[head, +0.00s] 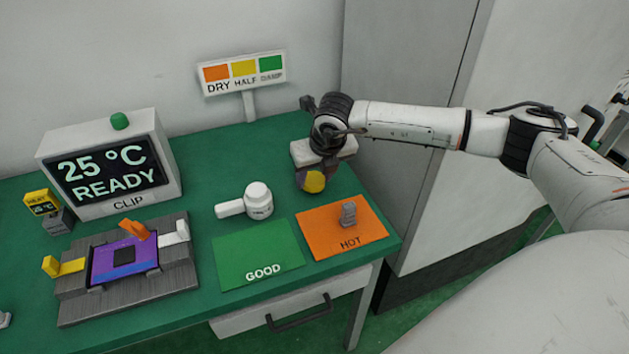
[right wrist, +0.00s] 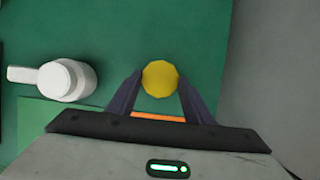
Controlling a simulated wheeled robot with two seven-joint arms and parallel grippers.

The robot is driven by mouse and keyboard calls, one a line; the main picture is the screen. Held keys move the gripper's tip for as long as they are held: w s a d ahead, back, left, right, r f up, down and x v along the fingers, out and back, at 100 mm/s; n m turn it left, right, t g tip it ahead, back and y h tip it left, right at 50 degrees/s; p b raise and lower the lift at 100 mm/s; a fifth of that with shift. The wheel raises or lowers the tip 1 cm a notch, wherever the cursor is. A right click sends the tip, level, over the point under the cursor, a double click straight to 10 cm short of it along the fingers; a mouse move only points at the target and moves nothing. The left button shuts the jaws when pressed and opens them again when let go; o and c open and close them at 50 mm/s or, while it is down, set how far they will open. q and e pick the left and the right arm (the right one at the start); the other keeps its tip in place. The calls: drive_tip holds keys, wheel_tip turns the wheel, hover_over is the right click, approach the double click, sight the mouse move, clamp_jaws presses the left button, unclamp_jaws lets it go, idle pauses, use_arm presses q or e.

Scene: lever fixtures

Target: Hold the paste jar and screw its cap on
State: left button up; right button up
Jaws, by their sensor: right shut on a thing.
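The white paste jar (head: 259,201) stands upright on the green bench, with a white handle-like piece reaching out to its left. It also shows at the left of the right wrist view (right wrist: 68,80). My right gripper (head: 311,178) is to the right of the jar and apart from it. Its dark fingers are shut on a round yellow piece (right wrist: 160,79) that looks like the cap. My left gripper is not in view.
A green GOOD mat (head: 257,253) and an orange HOT mat (head: 325,240) with a grey clip lie in front. A fixture (head: 175,265) and a display box (head: 158,177) stand left. A grey cabinet wall (head: 395,130) bounds the right.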

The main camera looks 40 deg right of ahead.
sight(315, 182)
wheel_tip(315, 182, up, 9)
drive_tip(key=shift+b, duration=0.45)
drive_tip(key=shift+f, duration=0.15)
